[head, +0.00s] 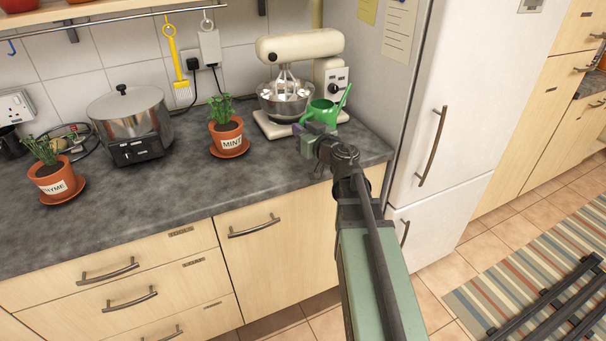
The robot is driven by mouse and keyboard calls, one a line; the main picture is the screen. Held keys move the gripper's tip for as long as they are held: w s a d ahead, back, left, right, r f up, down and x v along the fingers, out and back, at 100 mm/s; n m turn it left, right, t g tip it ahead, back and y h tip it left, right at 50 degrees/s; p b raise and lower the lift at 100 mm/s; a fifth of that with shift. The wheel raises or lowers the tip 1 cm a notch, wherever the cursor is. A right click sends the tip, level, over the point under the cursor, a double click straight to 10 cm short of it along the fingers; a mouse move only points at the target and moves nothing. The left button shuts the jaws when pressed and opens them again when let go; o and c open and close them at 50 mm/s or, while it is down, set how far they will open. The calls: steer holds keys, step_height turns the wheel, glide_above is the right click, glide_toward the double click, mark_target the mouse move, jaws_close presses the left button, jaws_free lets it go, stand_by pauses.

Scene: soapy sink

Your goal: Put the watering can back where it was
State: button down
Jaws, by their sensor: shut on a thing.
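The green watering can (326,109) is at the right end of the dark countertop, in front of the cream stand mixer. Its spout points up and to the right. My gripper (306,131) is at the can's near left side and is shut on it. The fingers and the can's grip area are small and partly hidden by the gripper body. I cannot tell whether the can's base touches the counter.
The stand mixer (300,50) stands close behind the can. A potted mint (228,137) is to the left, then a steel cooker (132,125) and a potted thyme (55,182). The fridge (445,90) bounds the right. The front middle of the counter (150,205) is clear.

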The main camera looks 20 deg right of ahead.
step_height(320, 180, down, 8)
steer(key=b, duration=0.5)
steer(key=shift+r+b, duration=0.1)
steer(key=shift+b, duration=0.2)
steer(key=shift+r, duration=0.25)
steer(key=shift+f, duration=0.15)
steer(key=c, duration=1.1)
jaws_free()
steer(key=shift+s+r+p, duration=0.1)
steer(key=shift+r+p, duration=0.15)
steer(key=shift+p, duration=0.1)
steer(key=s, duration=0.3)
steer(key=s+d, duration=0.1)
steer(key=s, duration=0.3)
steer(key=shift+s+d+f, duration=0.1)
steer(key=shift+d, duration=0.1)
